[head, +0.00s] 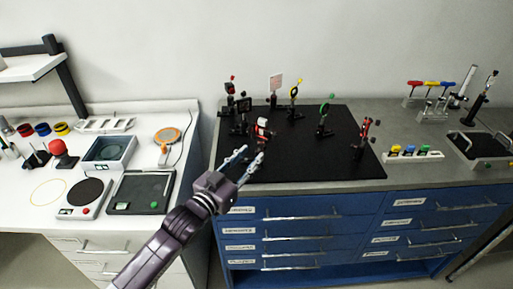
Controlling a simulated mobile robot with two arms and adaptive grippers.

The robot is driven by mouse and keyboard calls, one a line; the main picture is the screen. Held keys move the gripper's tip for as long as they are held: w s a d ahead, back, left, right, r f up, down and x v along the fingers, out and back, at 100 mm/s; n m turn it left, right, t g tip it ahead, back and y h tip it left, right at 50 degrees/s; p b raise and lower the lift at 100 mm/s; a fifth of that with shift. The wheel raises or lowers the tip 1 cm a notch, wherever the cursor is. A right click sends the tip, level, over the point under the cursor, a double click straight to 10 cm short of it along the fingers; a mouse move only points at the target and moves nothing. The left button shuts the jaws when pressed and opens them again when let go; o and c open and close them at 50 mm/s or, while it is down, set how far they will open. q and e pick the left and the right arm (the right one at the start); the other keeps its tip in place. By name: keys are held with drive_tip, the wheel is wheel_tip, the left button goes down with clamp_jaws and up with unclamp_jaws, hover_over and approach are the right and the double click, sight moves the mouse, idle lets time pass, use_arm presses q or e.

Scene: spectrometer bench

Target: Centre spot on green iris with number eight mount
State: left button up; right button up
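The green iris (326,105) stands upright on a dark post on the black breadboard (300,160), right of the middle. Several dark mounts on posts stand around it. One with red and white parts (262,128) is nearest my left gripper, one with red parts (364,135) is at the right edge, and two more (230,90) (243,105) are at the back left. I cannot read any mount number, and no light spot shows. My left gripper (250,156) has its fingers apart, empty, at the breadboard's front left edge. My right gripper is out of view.
A yellow ring mount (294,90) and a white card (276,84) stand at the back of the breadboard. Colour-handled tools (430,84) and a block with coloured knobs (414,154) are to the right. The breadboard's front middle is clear.

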sight(260, 146)
use_arm(q)
drive_tip(key=shift+p+x, duration=0.35)
drive_tip(key=shift+x, duration=1.75)
clamp_jaws()
